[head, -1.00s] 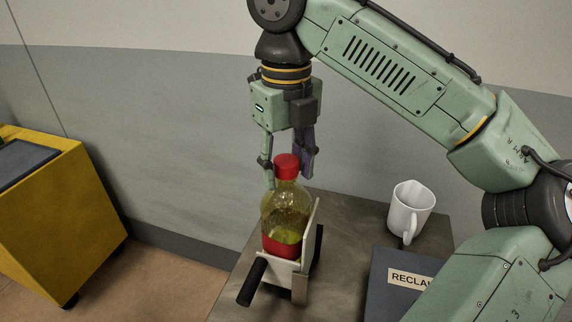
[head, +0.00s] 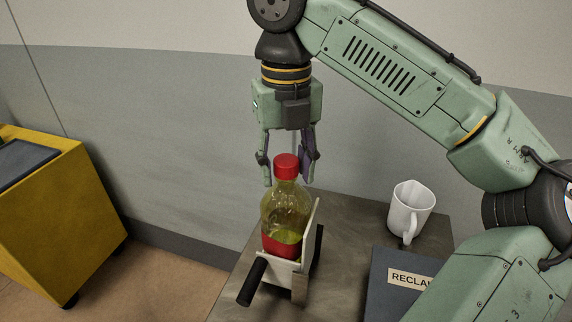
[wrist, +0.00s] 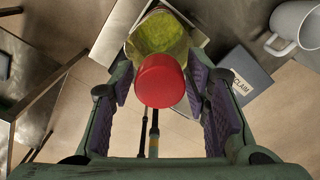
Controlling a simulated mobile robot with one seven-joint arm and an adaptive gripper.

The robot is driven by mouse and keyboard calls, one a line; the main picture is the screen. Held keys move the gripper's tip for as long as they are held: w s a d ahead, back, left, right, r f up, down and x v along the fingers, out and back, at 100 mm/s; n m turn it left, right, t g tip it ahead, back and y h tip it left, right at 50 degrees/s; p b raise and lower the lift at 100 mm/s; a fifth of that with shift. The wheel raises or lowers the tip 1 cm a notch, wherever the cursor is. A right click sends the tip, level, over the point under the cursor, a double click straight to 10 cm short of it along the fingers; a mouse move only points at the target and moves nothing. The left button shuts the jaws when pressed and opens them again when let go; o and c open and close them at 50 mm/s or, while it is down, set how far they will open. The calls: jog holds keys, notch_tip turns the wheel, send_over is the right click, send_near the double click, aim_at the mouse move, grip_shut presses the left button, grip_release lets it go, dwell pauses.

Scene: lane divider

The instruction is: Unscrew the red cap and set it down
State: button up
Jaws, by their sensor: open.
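The red cap (head: 286,166) sits on top of a clear bottle (head: 287,209) holding yellow-green liquid, with a red band low on its side. The bottle stands upright in a pale holder (head: 296,271) with black handles on the table. My gripper (head: 288,182) points down around the cap's level, its fingers apart with the cap between them in the head view. In the wrist view, the cap (wrist: 160,80) lies between the two purple-padded fingers, with gaps on both sides. The cap hides part of the bottle there.
A white mug (head: 409,211) and a dark blue box (head: 392,290) labelled "RECLAIM" are right of the bottle on the grey table (head: 350,215). A yellow cabinet (head: 60,220) stands at the left. Bare table lies behind the bottle.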

jog(key=shift+m, duration=0.9)
jog(key=shift+m, duration=0.8)
jog(key=shift+m, duration=0.9)
jog(key=shift+m, duration=0.8)
